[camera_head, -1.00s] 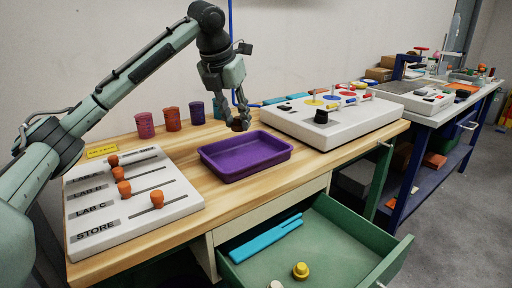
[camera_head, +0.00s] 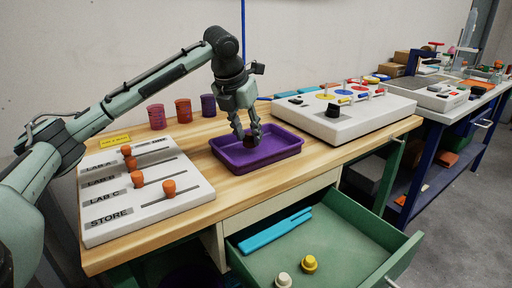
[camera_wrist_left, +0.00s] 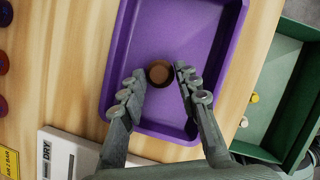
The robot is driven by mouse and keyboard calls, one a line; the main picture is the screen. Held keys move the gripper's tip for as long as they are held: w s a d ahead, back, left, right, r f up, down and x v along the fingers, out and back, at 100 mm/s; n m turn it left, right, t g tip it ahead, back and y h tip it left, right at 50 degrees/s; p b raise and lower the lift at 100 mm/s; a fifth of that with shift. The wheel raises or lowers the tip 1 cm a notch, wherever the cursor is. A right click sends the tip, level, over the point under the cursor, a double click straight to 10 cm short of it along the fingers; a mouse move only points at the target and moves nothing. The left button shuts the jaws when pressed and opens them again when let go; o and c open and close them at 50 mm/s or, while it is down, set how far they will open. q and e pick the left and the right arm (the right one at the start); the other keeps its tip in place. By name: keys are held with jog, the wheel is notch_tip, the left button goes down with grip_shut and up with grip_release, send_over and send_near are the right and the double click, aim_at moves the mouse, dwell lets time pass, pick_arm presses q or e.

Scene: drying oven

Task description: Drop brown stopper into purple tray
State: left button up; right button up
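The purple tray (camera_head: 285,151) sits on the wooden bench, and it also fills the middle of the left wrist view (camera_wrist_left: 190,25). The brown stopper (camera_head: 249,142) is over the tray's inside, low and close to its floor. In the left wrist view the stopper (camera_wrist_left: 159,73) shows as a brown disc against the purple floor. My left gripper (camera_head: 249,134) points down over the tray. Its fingers (camera_wrist_left: 160,78) are spread on either side of the stopper, with a narrow gap visible on each side. My right gripper is not in view.
A white board (camera_head: 150,208) with orange knobs stands left of the tray. Several coloured cups (camera_head: 183,111) stand behind. A white panel (camera_head: 345,125) with a black knob is to the right. An open green drawer (camera_head: 345,240) juts out in front.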

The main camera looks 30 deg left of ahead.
pick_arm(q)
jog(key=o, duration=0.4)
jog(key=shift+c, duration=0.2)
jog(key=v, duration=1.2)
